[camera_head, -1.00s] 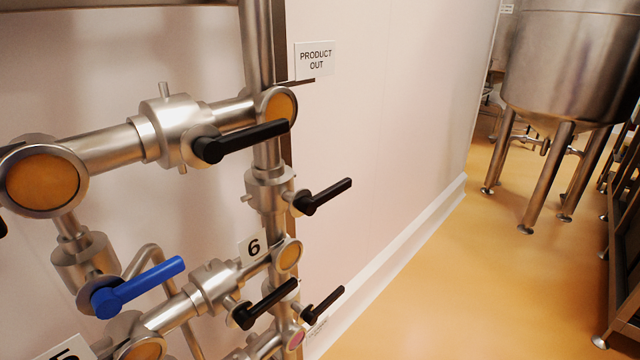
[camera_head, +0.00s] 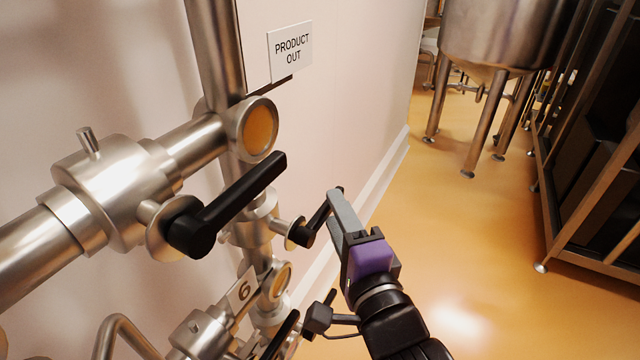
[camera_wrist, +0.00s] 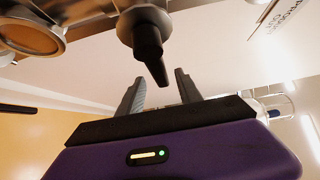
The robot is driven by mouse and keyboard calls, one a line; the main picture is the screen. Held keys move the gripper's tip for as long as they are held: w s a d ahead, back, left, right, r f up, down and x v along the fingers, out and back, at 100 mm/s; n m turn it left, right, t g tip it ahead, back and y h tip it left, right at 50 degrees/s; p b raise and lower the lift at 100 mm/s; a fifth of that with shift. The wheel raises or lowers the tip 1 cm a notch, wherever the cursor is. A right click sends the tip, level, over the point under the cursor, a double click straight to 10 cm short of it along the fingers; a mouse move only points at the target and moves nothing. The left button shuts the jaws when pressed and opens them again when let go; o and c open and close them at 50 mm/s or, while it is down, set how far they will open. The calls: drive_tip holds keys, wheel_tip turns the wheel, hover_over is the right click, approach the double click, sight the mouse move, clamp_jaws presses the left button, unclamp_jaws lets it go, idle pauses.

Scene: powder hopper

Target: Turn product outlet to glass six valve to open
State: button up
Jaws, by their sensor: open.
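The valve (camera_head: 300,234) is on the vertical pipe below the PRODUCT OUT sign and above glass 6. Its short black handle slants up and right in the head view. My gripper (camera_head: 335,197) is at the handle's outer end, coming from the lower right. In the wrist view the handle (camera_wrist: 148,42) points down, its tip between the open fingertips of my gripper (camera_wrist: 160,78). The fingers are not closed on it. In the head view the near grey finger partly covers the handle's end. Glass 6 (camera_head: 280,280) is lower on the same pipe.
A larger black-handled valve (camera_head: 210,215) stands out to the left on the horizontal pipe. Another black handle (camera_head: 280,338) is below, left of my arm. The wall is close behind the pipes. Open floor (camera_head: 460,260) lies to the right, with a steel tank (camera_head: 500,35) further back.

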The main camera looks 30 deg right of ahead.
drive_tip(key=w+p, duration=0.1)
drive_tip(key=w, duration=0.5)
drive_tip(key=shift+w+d+p, duration=0.15)
drive_tip(key=shift+d+p, duration=0.2)
drive_tip(key=shift+d, duration=0.1)
clamp_jaws()
idle(1.0)
